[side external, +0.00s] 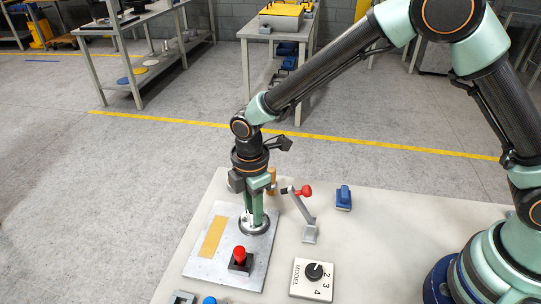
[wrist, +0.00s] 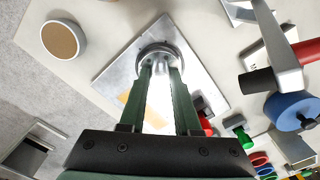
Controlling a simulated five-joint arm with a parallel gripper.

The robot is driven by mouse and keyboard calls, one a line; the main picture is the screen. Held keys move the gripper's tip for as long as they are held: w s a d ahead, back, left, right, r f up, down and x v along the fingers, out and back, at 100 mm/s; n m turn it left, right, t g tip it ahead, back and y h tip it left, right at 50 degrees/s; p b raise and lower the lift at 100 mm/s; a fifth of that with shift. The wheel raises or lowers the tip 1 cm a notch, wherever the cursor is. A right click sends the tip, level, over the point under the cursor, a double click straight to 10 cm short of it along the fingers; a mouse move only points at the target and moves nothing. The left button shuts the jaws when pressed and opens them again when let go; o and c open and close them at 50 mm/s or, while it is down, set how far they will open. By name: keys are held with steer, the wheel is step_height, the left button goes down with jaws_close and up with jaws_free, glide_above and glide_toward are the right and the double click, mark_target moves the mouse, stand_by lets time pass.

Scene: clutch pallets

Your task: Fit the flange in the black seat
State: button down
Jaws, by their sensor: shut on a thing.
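My gripper (side external: 254,219) points straight down over the grey metal pallet (side external: 225,272), with its green fingers shut on the silver flange (wrist: 158,57). In the wrist view the fingertips (wrist: 160,70) grip the flange's raised middle part. The flange is low at the plate's far end. A dark ring, seemingly the black seat (side external: 254,233), shows around and below the fingertips in the side view. The fingers and the flange hide most of the seat. I cannot tell whether the flange is fully down in it or level.
The pallet carries a yellow patch (side external: 213,237) and a red knob on a dark block (side external: 240,262). A red-handled lever clamp (side external: 308,232), a blue block (side external: 344,198) and a MODEL dial box (side external: 312,280) stand to the right. A brown-topped round piece (wrist: 63,40) is nearby.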

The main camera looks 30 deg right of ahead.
steer(key=shift+f, duration=0.45)
steer(key=c, duration=0.6)
jaws_free()
steer(key=d+r+m+t, duration=0.1)
steer(key=d+r+m, duration=0.15)
steer(key=r, duration=0.65)
steer(key=d+r+m, duration=0.1)
steer(key=d+r, duration=0.2)
steer(key=r, duration=0.6)
steer(key=s+d+r+m+t, duration=0.1)
steer(key=s+d+m, duration=0.2)
steer(key=d, duration=0.3)
steer(key=s+d+r+m+t, duration=0.2)
steer(key=s+d+m, duration=0.2)
steer(key=d+m, duration=0.2)
steer(key=s+d+r+m+t, duration=0.1)
steer(key=s+d+m, duration=0.2)
steer(key=d+m, duration=0.2)
steer(key=shift+s+d+r+m+t, duration=0.25)
steer(key=shift+d+r+t, duration=0.1)
steer(key=shift+d, duration=0.1)
